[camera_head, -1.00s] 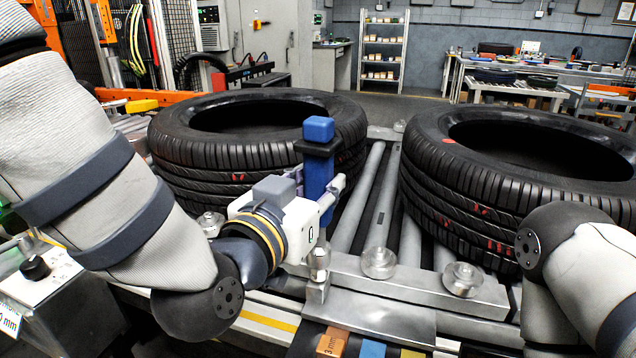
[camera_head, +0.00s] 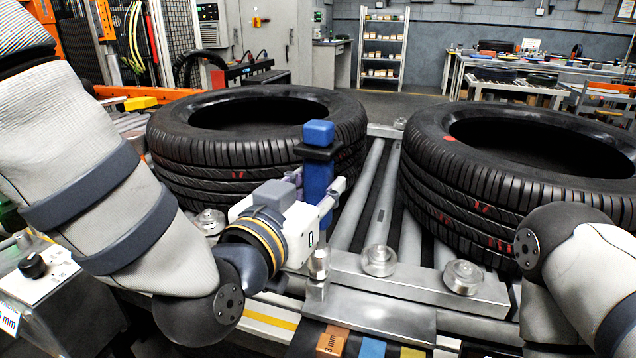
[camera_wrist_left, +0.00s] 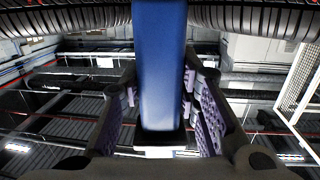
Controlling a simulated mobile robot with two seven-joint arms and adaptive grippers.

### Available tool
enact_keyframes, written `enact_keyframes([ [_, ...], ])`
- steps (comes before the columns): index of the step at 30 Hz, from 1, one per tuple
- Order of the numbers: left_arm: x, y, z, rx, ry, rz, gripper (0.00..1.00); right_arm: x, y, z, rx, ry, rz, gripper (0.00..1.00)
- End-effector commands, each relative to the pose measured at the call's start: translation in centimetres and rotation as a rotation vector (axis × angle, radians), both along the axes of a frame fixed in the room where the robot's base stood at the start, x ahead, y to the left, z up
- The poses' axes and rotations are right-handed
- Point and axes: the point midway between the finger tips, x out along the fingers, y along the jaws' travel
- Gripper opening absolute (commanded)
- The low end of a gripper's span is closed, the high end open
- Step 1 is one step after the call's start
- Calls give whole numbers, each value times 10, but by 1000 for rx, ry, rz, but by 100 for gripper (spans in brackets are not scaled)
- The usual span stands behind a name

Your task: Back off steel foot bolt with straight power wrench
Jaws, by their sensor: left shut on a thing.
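The straight power wrench (camera_head: 318,180) is a blue upright tool with a black collar near its top. My left gripper (camera_head: 322,195) is shut on its body, and the wrench stands close to upright. In the left wrist view the blue body (camera_wrist_left: 159,70) fills the space between the purple-padded fingers (camera_wrist_left: 158,100). A small steel bolt-like part (camera_head: 318,265) shows just below the gripper at the left end of the steel plate; I take it to be the foot bolt. Whether the wrench touches it is unclear. My right gripper is out of view.
Two big black tyres, left (camera_head: 240,150) and right (camera_head: 530,180), lie on the roller conveyor (camera_head: 380,200). Steel round knobs (camera_head: 378,260) stand on the plate in front. Orange, blue and yellow blocks (camera_head: 332,342) lie at the bottom edge. My right forearm fills the lower right.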

Motion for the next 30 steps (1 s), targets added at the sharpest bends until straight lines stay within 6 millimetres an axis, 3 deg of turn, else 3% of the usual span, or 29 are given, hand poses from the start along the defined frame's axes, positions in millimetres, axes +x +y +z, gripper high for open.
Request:
enact_keyframes([
  [30, 0, 0, -12, -2, -5, 0, 0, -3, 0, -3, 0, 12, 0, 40],
])
